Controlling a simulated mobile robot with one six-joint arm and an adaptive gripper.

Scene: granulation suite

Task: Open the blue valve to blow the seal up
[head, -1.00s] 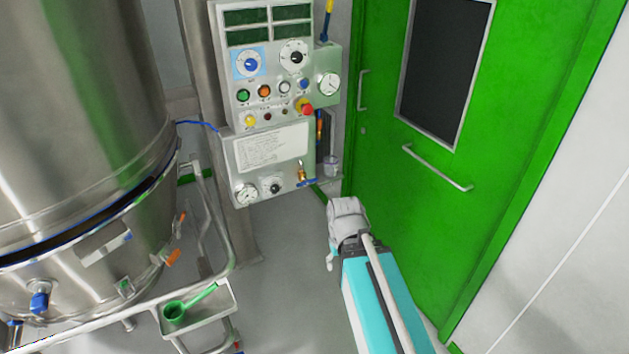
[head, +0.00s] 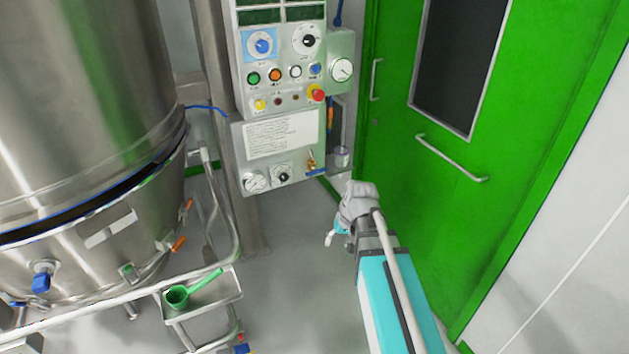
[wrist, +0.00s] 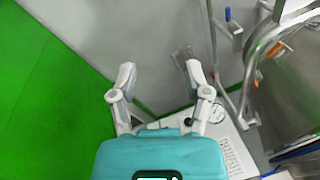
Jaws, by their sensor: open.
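The blue valve (head: 315,172) is a small brass fitting with a blue handle, at the lower right corner of the grey control panel (head: 240,150). In the head view my gripper (head: 331,238) is below and slightly right of the valve, mostly hidden behind my wrist, and apart from the panel. In the wrist view my gripper (wrist: 161,70) is open and empty, its two fingers wide apart. The panel's lower box (wrist: 236,150) shows there with its dials, beside and beyond the right finger. The valve is not clear in that view.
A steel vessel (head: 80,120) on a railed frame stands at the left. A tray (head: 215,312) with a green scoop (head: 180,297) sticks out from it. A green door (head: 400,120) with a handle is close on the right. Grey floor (head: 290,260) is open between.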

